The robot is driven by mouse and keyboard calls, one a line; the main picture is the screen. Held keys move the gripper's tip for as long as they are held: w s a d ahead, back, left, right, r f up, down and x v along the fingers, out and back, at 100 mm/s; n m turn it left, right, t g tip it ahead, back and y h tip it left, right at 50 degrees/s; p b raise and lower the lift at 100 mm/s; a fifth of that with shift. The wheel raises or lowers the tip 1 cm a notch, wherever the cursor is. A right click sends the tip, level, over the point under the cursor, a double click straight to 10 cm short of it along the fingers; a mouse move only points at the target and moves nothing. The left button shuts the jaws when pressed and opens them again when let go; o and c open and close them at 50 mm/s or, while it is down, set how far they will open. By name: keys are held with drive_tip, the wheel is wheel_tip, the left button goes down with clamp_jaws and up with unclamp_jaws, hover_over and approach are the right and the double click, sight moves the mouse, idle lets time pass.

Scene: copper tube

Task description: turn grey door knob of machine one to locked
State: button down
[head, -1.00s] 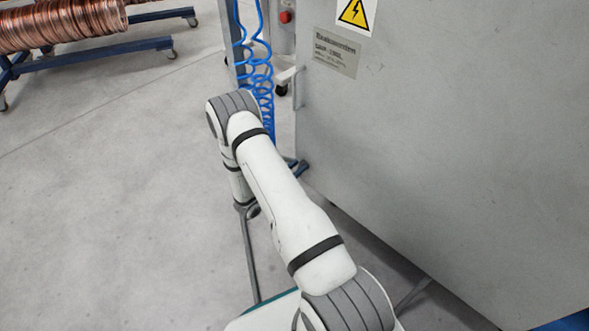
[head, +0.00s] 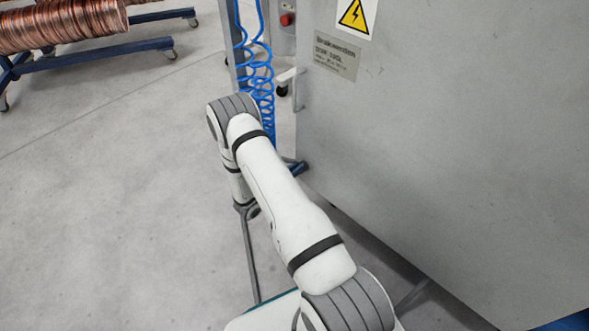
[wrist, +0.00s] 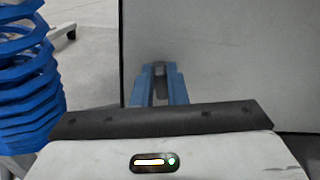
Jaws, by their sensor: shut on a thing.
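The grey door of the machine (head: 450,130) fills the right side of the head view, with a yellow warning sign and a nameplate near its top left. In the wrist view its panel (wrist: 225,60) stands upright ahead of my gripper. My gripper (wrist: 160,75) shows there as two blue fingers, close together at the door's left part. They are shut on a small dark grey piece, the door knob (wrist: 160,86), mostly hidden between them. Whether it sits at locked cannot be read.
Coiled blue hoses (head: 259,75) hang just left of the door edge and show close at left in the wrist view (wrist: 25,85). A red button (head: 286,18) is behind them. Copper coils (head: 60,22) lie on a blue rack at upper left. The floor at left is clear.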

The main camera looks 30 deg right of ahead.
drive_tip(key=shift+w+a+f+n+p, duration=0.15)
drive_tip(key=shift+f+n+p, duration=0.2)
drive_tip(key=shift+n, duration=2.2)
drive_tip(key=shift+w+d+f+n+p, duration=0.1)
drive_tip(key=shift+w+f+n+p, duration=0.2)
drive_tip(key=shift+n, duration=2.3)
drive_tip(key=shift+w+a+f+n+p, duration=0.1)
drive_tip(key=shift+f+n+p, duration=0.3)
drive_tip(key=shift+n, duration=2.15)
drive_tip(key=shift+s+r, duration=0.1)
drive_tip(key=c, duration=1.4)
unclamp_jaws()
drive_tip(key=shift+a, duration=0.1)
drive_tip(key=shift+c, duration=0.2)
drive_tip(key=p+v, duration=0.2)
drive_tip(key=v, duration=0.5)
drive_tip(key=shift+a, duration=0.35)
drive_tip(key=shift+r, duration=0.2)
